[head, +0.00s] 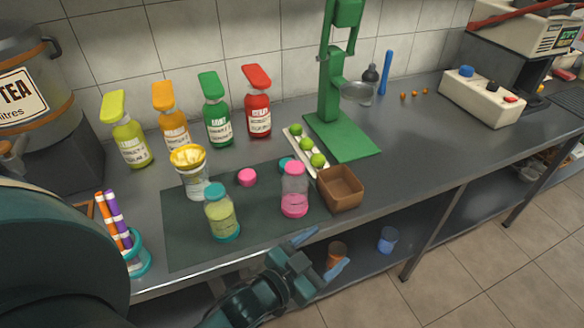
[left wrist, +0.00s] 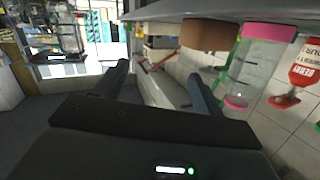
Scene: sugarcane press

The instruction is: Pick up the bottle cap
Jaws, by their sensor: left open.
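A round pink bottle cap (head: 247,177) lies on the dark mat (head: 185,240). That bottle also shows upside down in the left wrist view (left wrist: 252,68). A bottle with yellow-green contents and a teal base (head: 222,212) stands at the mat's front. My left gripper (head: 320,253) is open and empty, in front of the counter edge and apart from the caps. Its open fingers show in the left wrist view (left wrist: 160,82). My right gripper is not in view.
A brown box (head: 340,188) stands right of the pink bottle. Behind are a tray of green limes (head: 307,148), a green press (head: 340,135) and several sauce bottles (head: 218,122). A yellow-topped cup (head: 192,176) stands left of the pink cap. The counter's right part has free room.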

